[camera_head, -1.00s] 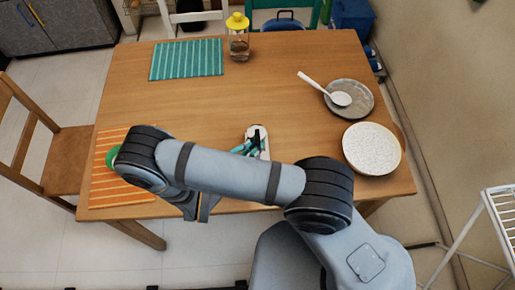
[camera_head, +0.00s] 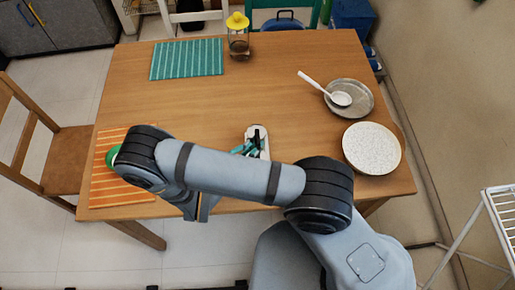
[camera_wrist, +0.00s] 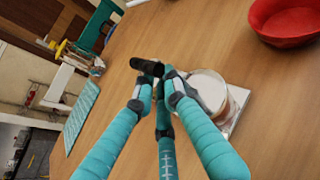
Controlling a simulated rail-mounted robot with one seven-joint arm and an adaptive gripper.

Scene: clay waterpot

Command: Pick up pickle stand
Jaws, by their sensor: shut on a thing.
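A small whitish stand, which I take to be the pickle stand (camera_head: 256,128), is near the middle front of the table, partly covered by my fingers and arm. In the wrist view it shows as a round white-topped piece (camera_wrist: 208,88) over a pale flat base, behind the right finger. My gripper (camera_head: 249,147) has teal fingers with dark tips. In the wrist view the fingertips (camera_wrist: 155,76) are drawn close together beside the white piece, shut on the stand. The exact part held is hidden by the tips. I cannot tell whether the base touches the table.
A red bowl (camera_wrist: 288,18) is near the stand. A speckled plate (camera_head: 371,149) and a grey plate (camera_head: 362,92) with a white spoon (camera_head: 340,98) are at right. A yellow-topped jar (camera_head: 238,45) and teal mat (camera_head: 187,59) are at the back. An orange mat (camera_head: 105,190) is at left.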

